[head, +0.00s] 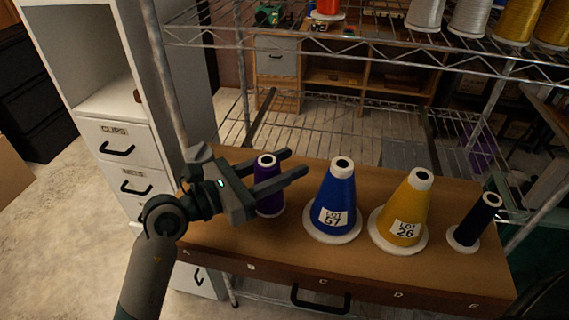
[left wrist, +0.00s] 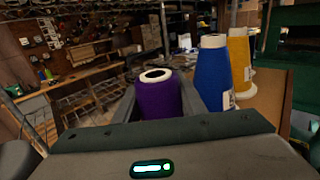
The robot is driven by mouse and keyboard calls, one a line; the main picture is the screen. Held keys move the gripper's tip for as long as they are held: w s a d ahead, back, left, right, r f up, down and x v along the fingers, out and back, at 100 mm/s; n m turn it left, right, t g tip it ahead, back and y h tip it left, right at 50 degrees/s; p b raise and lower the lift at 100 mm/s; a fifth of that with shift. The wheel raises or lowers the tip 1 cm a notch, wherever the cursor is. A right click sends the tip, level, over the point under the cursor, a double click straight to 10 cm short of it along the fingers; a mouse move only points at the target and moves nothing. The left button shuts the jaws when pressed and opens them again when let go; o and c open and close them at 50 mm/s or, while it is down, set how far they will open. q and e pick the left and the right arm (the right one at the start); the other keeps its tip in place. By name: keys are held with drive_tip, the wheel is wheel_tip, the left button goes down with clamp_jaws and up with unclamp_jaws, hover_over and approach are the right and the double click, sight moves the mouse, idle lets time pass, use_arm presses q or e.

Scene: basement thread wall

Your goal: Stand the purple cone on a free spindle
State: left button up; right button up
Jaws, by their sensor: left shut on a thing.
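The purple cone (head: 268,196) is upright over the wooden bench top, with a white top ring and white base. My left gripper (head: 296,162) is shut on it, with one finger on each side. In the left wrist view the purple cone (left wrist: 160,100) shows between the fingers. I cannot tell whether its base touches the bench or sits on a spindle. A blue cone (head: 335,195), a yellow cone (head: 405,210) and a slim navy cone (head: 476,224) stand in a row to its right. No bare spindle shows clearly; my gripper and arm hide part of the bench's left side. My right gripper is not in view.
The bench front edge (head: 365,295) carries letters A to E. A wire shelf (head: 375,50) with more cones hangs above the back. A white drawer cabinet (head: 118,150) stands left. Wire posts rise at both sides of the bench.

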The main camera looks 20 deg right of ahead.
use_arm(q)
drive_tip(key=shift+a, duration=0.1)
idle(0.3)
drive_tip(key=shift+f, duration=0.3)
drive_tip(key=o, duration=1.2)
drive_tip(key=shift+o, duration=0.2)
drive_tip(key=shift+a, duration=0.15)
